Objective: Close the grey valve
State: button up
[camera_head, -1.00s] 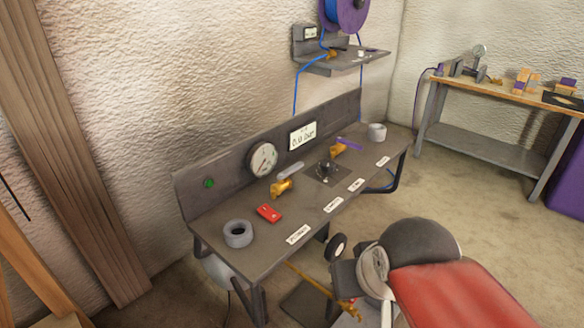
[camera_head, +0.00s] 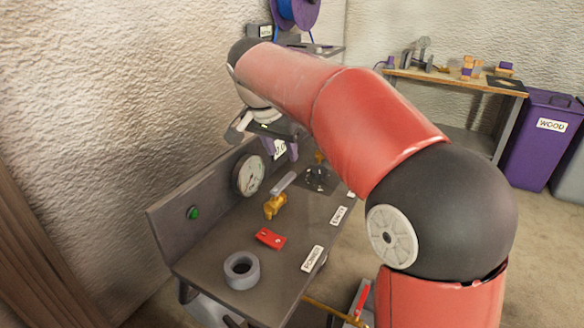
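The grey valve has a brass body (camera_head: 274,206) and a flat grey lever handle (camera_head: 284,181). It stands on the dark workbench. The lever points up and right in the picture, roughly along the bench's length. My gripper (camera_head: 280,152) is in front of the bench's back panel, above and behind the grey valve in the picture. My red arm covers the right part of the bench.
A round gauge (camera_head: 249,175) and green button (camera_head: 193,213) sit on the back panel. A red block (camera_head: 270,239) and grey ring (camera_head: 241,270) lie in front. Another brass valve (camera_head: 319,157) is partly hidden by my arm. A side table and purple bin (camera_head: 537,145) stand at right.

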aim_at(290, 176)
jog(key=x, duration=0.7)
jog(key=shift+w+d+f+b, duration=0.1)
jog(key=shift+w+f+b, duration=0.15)
jog(key=shift+f+b, duration=0.15)
jog(key=shift+r, duration=0.1)
grip_shut()
